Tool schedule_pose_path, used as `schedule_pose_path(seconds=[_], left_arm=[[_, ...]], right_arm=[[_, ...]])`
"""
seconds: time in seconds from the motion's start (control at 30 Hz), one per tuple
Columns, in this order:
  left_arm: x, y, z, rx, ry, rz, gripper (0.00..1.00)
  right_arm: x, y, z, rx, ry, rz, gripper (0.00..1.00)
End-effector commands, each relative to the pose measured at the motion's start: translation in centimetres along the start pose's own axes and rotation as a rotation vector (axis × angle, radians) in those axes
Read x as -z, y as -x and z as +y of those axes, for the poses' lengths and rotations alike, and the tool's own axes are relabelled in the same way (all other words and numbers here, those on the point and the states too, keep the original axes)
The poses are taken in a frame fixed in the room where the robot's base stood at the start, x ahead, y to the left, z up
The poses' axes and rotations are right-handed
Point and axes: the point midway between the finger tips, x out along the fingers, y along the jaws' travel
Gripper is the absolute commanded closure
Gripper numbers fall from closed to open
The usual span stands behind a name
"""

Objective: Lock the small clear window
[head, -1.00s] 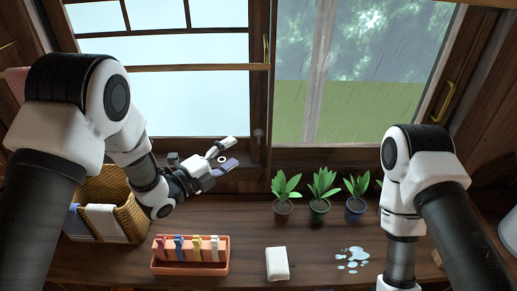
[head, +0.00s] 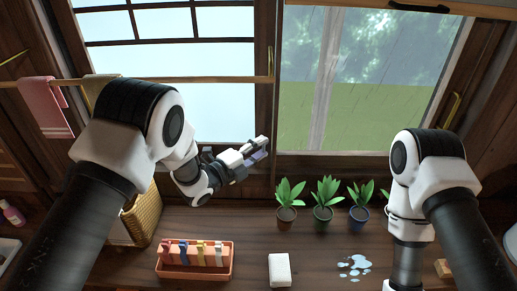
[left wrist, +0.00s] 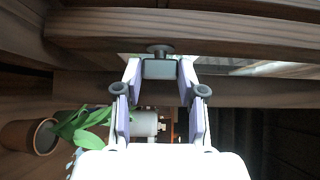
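The left window (head: 215,110) has a pale, clear pane behind dark bars, with a brass handle (head: 270,62) on its right side. My left gripper (head: 264,148) is at the lower right corner of this window, by the wooden frame, and hides the dark latch there. In the left wrist view, my open left gripper (left wrist: 160,76) has one finger on each side of a grey block (left wrist: 160,69) with a dark round knob (left wrist: 160,49), which looks like the latch. I cannot tell whether the fingers touch it. My right arm runs off the bottom edge, its gripper out of view.
Potted plants (head: 323,200) stand right of my left gripper. An orange tray of colored items (head: 195,274), a white block (head: 279,269) and a water puddle (head: 354,265) are on the counter. A wicker basket (head: 145,215) is partly behind my left arm.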

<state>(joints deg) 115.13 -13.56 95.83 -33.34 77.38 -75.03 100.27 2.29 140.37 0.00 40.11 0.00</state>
Motion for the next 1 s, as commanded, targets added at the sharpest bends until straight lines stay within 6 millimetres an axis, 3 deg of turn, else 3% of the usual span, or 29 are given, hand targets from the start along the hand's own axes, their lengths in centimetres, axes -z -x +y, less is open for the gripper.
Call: schedule_pose_path(seconds=[0.17,0.47,0.83,0.87,0.9,1.0], left_arm=[[0.1,0.0,0.3,0.006,0.007,0.001,0.95],[0.1,0.0,1.1,0.148,0.148,0.001,0.95],[0.1,0.0,0.5,0.172,0.178,0.001,0.95],[0.1,0.0,0.5,0.172,0.178,0.001,0.5],[0.1,0.0,0.5,0.172,0.178,0.001,0.36],[0.1,0.0,0.5,0.173,0.177,0.001,0.35]], right_arm=[[0.0,-0.5,0.0,0.0,0.0,0.0,1.0],[0.0,-5.3,0.0,0.0,0.0,-0.001,1.0],[0.0,-5.2,0.0,0.0,0.0,0.0,1.0],[0.0,-5.2,0.0,0.0,0.0,0.0,1.0],[0.0,-5.2,0.0,0.0,0.0,0.0,1.0],[0.0,-5.2,0.0,0.0,0.0,0.0,1.0]])
